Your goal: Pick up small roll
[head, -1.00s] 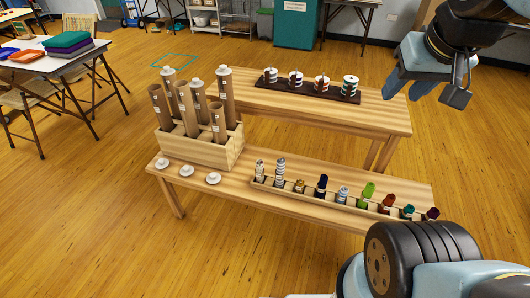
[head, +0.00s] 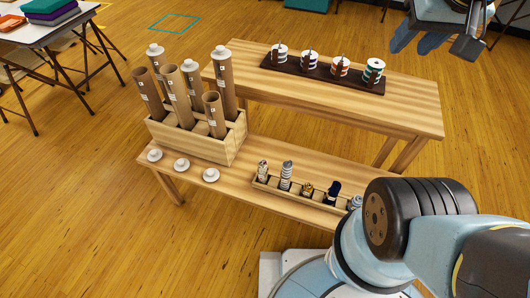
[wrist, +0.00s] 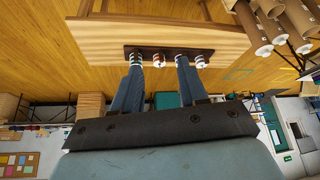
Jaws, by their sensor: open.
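Several small rolls stand in a long, low wooden tray (head: 273,187) on the front bench. A pale one (head: 262,170), a taller grey-and-white striped one (head: 286,174), a yellowish one (head: 307,189) and a dark blue one (head: 333,190) show. My arm hides the tray's right end. Striped spools, such as a red-and-white one (head: 340,68), stand on a dark board (head: 325,83) on the rear bench; I cannot tell which thing is the small roll. My gripper (head: 434,45) is open and empty, raised beyond the rear bench's right end. Its fingers (wrist: 157,75) also show in the wrist view.
A wooden crate (head: 218,149) holds several upright brown tubes (head: 178,98), some with white caps. Three white caps (head: 182,165) lie on the front bench (head: 255,155). The rear bench (head: 400,100) is bare at its right end. A table (head: 45,38) stands far left.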

